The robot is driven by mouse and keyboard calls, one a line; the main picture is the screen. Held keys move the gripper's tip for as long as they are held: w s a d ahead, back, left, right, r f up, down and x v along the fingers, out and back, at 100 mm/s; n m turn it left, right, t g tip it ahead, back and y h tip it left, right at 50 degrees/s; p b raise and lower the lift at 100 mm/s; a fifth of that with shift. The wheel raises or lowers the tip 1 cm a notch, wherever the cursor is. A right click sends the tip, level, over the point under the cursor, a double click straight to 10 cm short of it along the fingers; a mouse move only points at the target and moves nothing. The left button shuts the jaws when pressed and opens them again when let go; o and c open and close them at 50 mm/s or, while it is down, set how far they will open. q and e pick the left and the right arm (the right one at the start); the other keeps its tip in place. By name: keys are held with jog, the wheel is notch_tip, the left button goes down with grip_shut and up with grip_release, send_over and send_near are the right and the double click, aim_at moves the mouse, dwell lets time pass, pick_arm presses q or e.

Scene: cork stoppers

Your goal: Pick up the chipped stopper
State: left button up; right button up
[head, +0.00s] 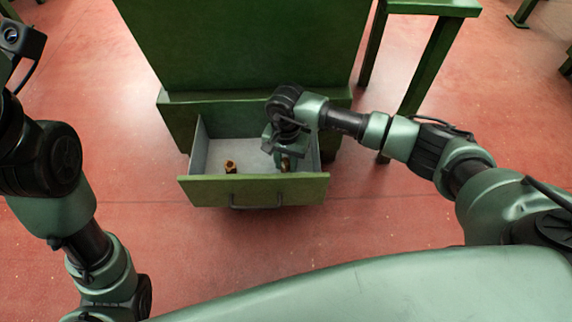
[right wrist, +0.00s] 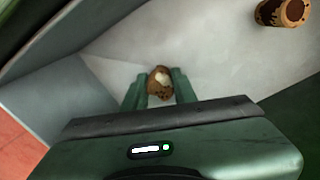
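The chipped stopper (right wrist: 160,82) is a brown cork with a pale patch on its top. In the right wrist view it sits between the two fingers of my right gripper (right wrist: 159,88), which look closed against its sides. In the head view the right gripper (head: 284,152) reaches down into the open drawer, with the stopper (head: 285,164) under it, partly hidden. I cannot tell if it touches the drawer floor. A second stopper (head: 230,166), brown with a dark ring on its end, is apart from the gripper; it also shows in the right wrist view (right wrist: 283,12). My left gripper is outside the frame.
The drawer (head: 250,190) is pulled out of a green cabinet (head: 250,50); its green front wall with a handle faces me. Its pale floor is mostly bare. A green table (head: 433,6) stands at the right.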

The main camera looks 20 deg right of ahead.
grip_shut()
